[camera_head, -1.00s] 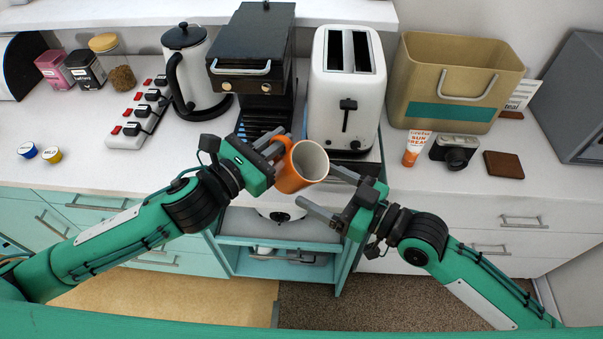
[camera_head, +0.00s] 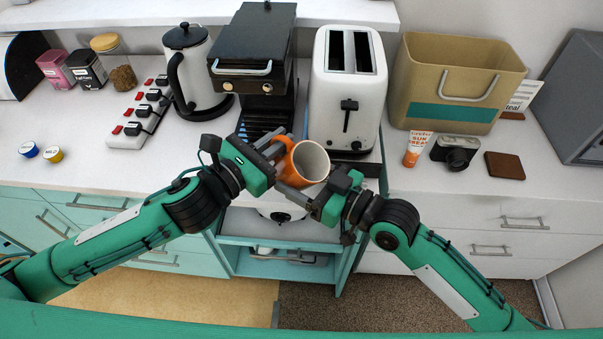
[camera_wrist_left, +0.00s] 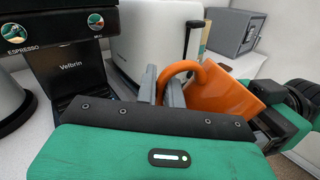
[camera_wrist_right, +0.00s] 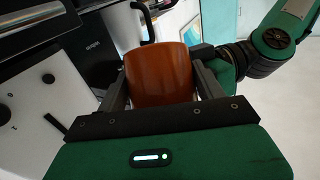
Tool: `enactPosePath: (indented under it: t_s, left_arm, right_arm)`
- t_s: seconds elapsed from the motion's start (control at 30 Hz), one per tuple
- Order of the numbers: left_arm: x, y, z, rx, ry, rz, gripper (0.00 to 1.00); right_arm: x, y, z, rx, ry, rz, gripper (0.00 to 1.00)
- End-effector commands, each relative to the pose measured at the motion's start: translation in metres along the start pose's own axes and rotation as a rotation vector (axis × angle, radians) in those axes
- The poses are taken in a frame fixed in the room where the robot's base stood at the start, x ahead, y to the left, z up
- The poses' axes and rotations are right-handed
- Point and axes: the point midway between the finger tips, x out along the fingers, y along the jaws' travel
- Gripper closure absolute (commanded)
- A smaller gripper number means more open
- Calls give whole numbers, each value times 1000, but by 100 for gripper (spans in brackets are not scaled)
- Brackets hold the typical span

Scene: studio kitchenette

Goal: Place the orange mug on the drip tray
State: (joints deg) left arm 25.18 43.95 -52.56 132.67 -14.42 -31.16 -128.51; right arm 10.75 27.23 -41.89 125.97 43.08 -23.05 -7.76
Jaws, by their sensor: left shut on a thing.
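The orange mug (camera_head: 296,166) is held in the air in front of the coffee machine, its opening tilted toward the head camera. My left gripper (camera_head: 275,152) is shut on the mug's handle, which shows between its fingers in the left wrist view (camera_wrist_left: 178,72). My right gripper (camera_head: 311,188) is at the mug's lower right side. In the right wrist view its open fingers stand on either side of the mug's body (camera_wrist_right: 158,72); firm contact cannot be made out. The dark slatted drip tray (camera_head: 262,126) is at the coffee machine's base, behind my left gripper and partly hidden.
The black coffee machine (camera_head: 252,48) stands between a white kettle (camera_head: 188,75) and a white toaster (camera_head: 345,100). A power strip (camera_head: 140,112) lies left. A tan bin (camera_head: 455,75), sunscreen tube (camera_head: 416,148) and camera (camera_head: 455,150) are right. The left counter front is mostly clear.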

Motion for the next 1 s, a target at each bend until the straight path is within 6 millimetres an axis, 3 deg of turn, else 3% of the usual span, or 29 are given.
enactPosePath:
  t_s: [0.07, 0.1, 0.2, 0.67, 0.73, 0.77, 1.0]
  left_arm:
    - [0, 0, 1, 0, -2, 0, 100]
    - [0, 0, 1, 0, -2, 0, 83]
    - [0, 0, 1, 0, -1, -1, 65]
    - [-3, -3, 0, -4, 0, -6, 65]
    - [-9, -2, -1, -4, 2, -6, 65]
    - [-12, -2, -1, -4, 2, -5, 65]
    - [-49, -1, -2, -2, 5, -3, 65]
  right_arm:
    - [0, 0, 0, 0, 0, 0, 63]
    - [0, 0, -1, 0, 2, 0, 63]
    - [0, 0, -1, 0, 2, 0, 63]
    - [0, -1, -2, 0, 4, -1, 63]
    - [0, 0, -2, 0, 4, 0, 63]
    - [0, 0, -2, 0, 4, 0, 68]
    - [0, 1, -2, -1, 6, 1, 68]
